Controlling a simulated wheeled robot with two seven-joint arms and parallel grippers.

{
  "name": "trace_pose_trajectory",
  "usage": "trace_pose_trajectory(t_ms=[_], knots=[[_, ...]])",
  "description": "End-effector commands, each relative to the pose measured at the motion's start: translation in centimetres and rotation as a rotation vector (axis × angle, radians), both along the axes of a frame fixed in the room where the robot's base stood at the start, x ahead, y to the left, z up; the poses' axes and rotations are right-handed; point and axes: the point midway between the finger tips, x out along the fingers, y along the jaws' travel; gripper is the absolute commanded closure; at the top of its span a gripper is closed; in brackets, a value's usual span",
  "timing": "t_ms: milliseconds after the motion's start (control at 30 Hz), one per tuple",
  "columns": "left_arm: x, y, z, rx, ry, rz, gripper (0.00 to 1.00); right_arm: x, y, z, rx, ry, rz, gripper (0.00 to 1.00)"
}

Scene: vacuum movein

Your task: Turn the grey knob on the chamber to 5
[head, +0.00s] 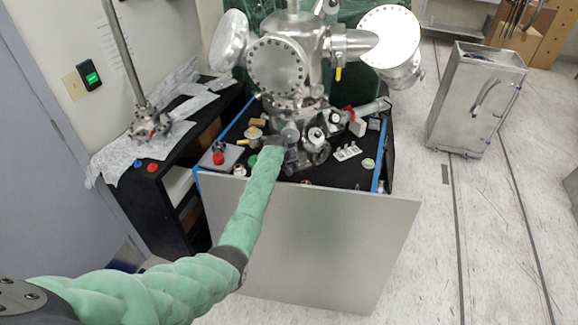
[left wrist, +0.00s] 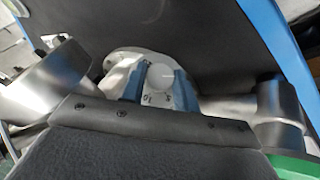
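The chamber (head: 276,66) is a shiny metal vessel with round flanges, standing on the black top of a cabinet. My left arm reaches to the low front of the chamber, and my left gripper (head: 283,140) is small there and partly hidden by the arm. In the left wrist view a pale grey round knob (left wrist: 160,76) with number marks, one like 10, lies between the two blue-grey fingers of my left gripper (left wrist: 160,84). The fingers are apart, one at each side of the knob. I cannot tell whether they press on it. My right gripper is not in view.
Small parts crowd the black top (head: 338,172) around the chamber. A grey panel (head: 310,240) closes the cabinet's front. A dark side shelf (head: 165,195) stands at the left, and a metal cart (head: 470,100) at the right.

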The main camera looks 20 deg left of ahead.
Motion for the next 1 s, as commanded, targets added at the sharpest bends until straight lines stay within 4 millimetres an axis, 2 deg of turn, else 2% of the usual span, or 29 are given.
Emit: trace_pose_trajectory(t_ms=[33,67,467,667,1000], knots=[[-0.01,0.0,0.03,0.0,0.0,0.0,0.87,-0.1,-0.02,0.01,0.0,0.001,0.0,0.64],[-0.01,0.01,0.03,0.0,0.0,0.0,0.93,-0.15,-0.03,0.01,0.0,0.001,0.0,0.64],[0.03,-0.07,0.1,0.051,0.012,-0.02,0.93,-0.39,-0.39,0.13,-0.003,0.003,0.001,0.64],[0.09,-0.19,0.2,0.163,0.038,-0.061,0.92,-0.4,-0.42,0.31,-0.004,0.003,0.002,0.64],[0.18,-0.51,0.06,0.45,0.104,-0.168,0.92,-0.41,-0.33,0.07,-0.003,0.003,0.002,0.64]])
